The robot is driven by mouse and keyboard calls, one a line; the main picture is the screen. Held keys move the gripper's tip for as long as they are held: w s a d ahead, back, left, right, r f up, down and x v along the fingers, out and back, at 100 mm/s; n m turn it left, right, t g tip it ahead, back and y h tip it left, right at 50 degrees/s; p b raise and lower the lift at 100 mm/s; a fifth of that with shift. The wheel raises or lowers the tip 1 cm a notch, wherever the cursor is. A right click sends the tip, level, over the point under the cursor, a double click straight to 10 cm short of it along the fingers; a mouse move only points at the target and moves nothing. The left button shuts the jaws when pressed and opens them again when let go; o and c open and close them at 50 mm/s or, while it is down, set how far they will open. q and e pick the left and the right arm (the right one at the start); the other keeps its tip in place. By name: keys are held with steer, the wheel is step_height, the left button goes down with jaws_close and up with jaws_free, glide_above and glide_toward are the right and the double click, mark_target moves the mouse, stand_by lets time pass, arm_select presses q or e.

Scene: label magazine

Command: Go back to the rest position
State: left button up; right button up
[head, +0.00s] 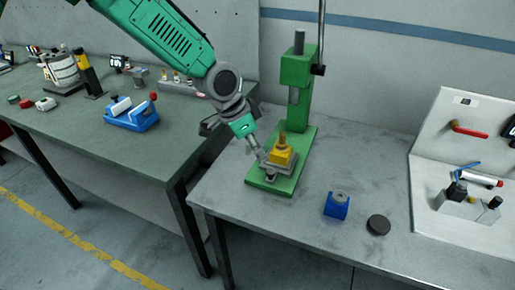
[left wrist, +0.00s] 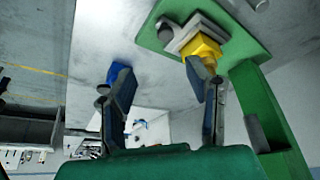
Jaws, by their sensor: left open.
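My left gripper (head: 256,150) reaches down from the upper left to the green press (head: 298,72) on the grey table. Its fingers (left wrist: 162,95) are apart, with nothing seen between them in the left wrist view. A yellow block (head: 281,154) sits on a grey plate on the press base (head: 303,165), just right of the fingertips. In the left wrist view the yellow block (left wrist: 203,48) appears behind the right finger, very close to it; I cannot tell whether they touch. My right gripper is in neither view.
A blue block (head: 337,206) and a dark round disc (head: 379,224) stand on the grey table (head: 290,225). A panel with a red handle (head: 470,130) stands at the right. A dark green bench (head: 110,150) at the left holds a blue vise (head: 131,115) and several tools.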

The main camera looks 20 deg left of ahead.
arm_select(q)
steer(key=shift+a+f, duration=0.15)
steer(key=shift+a, duration=0.05)
steer(key=s+f+n+g, duration=0.2)
steer(key=s+f+n, duration=0.2)
steer(key=s+f, duration=1.1)
steer(key=s+a+f+n+y, duration=0.1)
steer(key=s+a+f+n, duration=0.15)
steer(key=s, duration=0.45)
steer(key=s+a+f+n+g+y, duration=0.1)
steer(key=s+a+f, duration=0.15)
steer(key=s, duration=0.45)
steer(key=s+a+f+n+y, duration=0.1)
steer(key=s+a+f+n, duration=0.1)
steer(key=s+a, duration=0.3)
step_height(320, 180, down, 10)
steer(key=d+b, duration=0.2)
steer(key=b, duration=0.8)
steer(key=shift+w+m+t, duration=0.25)
steer(key=shift+m+t, duration=0.05)
steer(key=shift+m, duration=0.05)
steer(key=shift+a+r, duration=0.1)
steer(key=shift+r, duration=0.05)
steer(key=shift+w, duration=0.1)
